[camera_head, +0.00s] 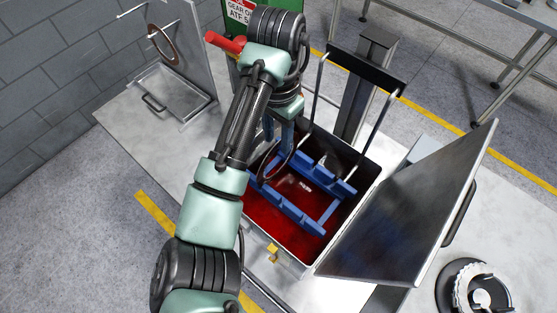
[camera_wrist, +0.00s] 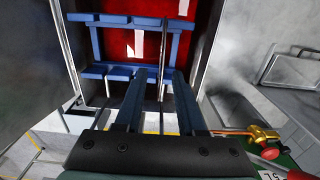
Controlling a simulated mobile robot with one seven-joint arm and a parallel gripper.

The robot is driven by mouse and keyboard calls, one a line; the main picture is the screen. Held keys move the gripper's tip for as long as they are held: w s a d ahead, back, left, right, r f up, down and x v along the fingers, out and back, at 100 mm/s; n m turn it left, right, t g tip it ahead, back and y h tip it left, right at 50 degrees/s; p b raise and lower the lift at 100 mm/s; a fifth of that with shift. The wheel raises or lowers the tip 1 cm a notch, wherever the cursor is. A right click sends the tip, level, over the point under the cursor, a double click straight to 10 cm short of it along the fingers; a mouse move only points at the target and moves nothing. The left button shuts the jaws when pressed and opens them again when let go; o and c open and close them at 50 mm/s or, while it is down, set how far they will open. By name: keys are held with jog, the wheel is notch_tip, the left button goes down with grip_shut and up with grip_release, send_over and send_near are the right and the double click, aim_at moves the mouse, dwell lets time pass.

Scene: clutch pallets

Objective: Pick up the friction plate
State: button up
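The friction plate (camera_head: 262,174) is a thin brown ring standing upright in the blue rack (camera_head: 302,217), inside an open bin with red liquid. In the wrist view the plate (camera_wrist: 163,48) is edge-on, a thin dark strip. My gripper (camera_wrist: 164,76) reaches down to the rack, with one finger on each side of the plate's near edge. The fingers look apart, with narrow gaps beside the plate; I cannot tell if either touches it. In the head view my arm hides part of the ring and most of the fingers.
The bin's metal lid (camera_head: 405,215) stands open at the right. A black-handled wire frame (camera_head: 365,72) rises behind the rack. Another brown ring (camera_head: 162,45) hangs on a panel above a metal tray (camera_head: 172,97). A red-handled valve (camera_wrist: 268,153) is close to my gripper.

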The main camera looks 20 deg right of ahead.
jog(key=shift+w+f, duration=0.2)
jog(key=shift+f, duration=2.65)
grip_shut()
